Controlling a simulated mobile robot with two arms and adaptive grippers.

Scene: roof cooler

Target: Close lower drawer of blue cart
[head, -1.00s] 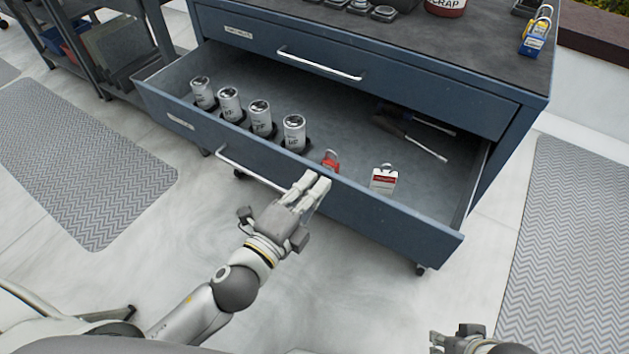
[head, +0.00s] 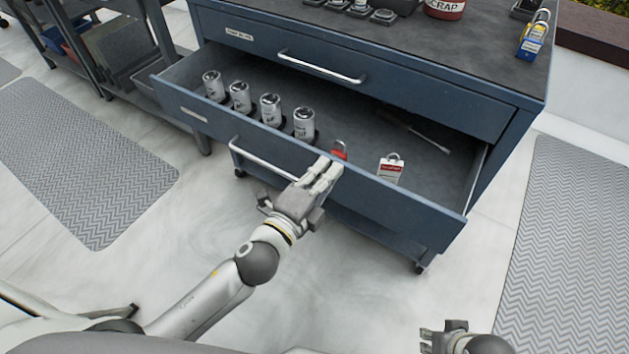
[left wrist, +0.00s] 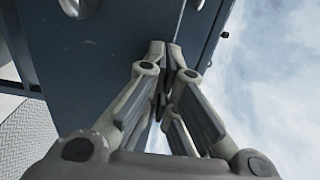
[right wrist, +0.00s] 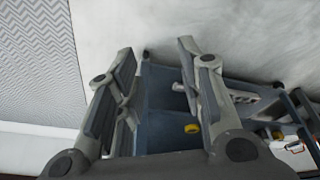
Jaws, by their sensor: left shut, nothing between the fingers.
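The blue cart (head: 500,155) stands ahead with its lower drawer (head: 400,203) pulled partly open. The drawer has a silver bar handle (head: 262,160). Inside are several silver cylinders (head: 271,108), a red padlock (head: 340,150), a red-and-white tagged lock (head: 390,168) and a screwdriver-like tool (head: 428,138). The upper drawer (head: 400,88) is closed. My left gripper (head: 328,172) is shut and empty, its fingertips at the drawer's front face just right of the handle; they also show against a blue panel in the left wrist view (left wrist: 166,55). My right gripper (right wrist: 155,65) is open and empty, away from the cart.
A dark shelf rack (head: 100,60) stands at the left. Grey mats (head: 75,165) lie on the floor on both sides. The cart top holds a red scrap container (head: 445,8) and a blue-and-yellow padlock (head: 533,40). The floor before the drawer is clear.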

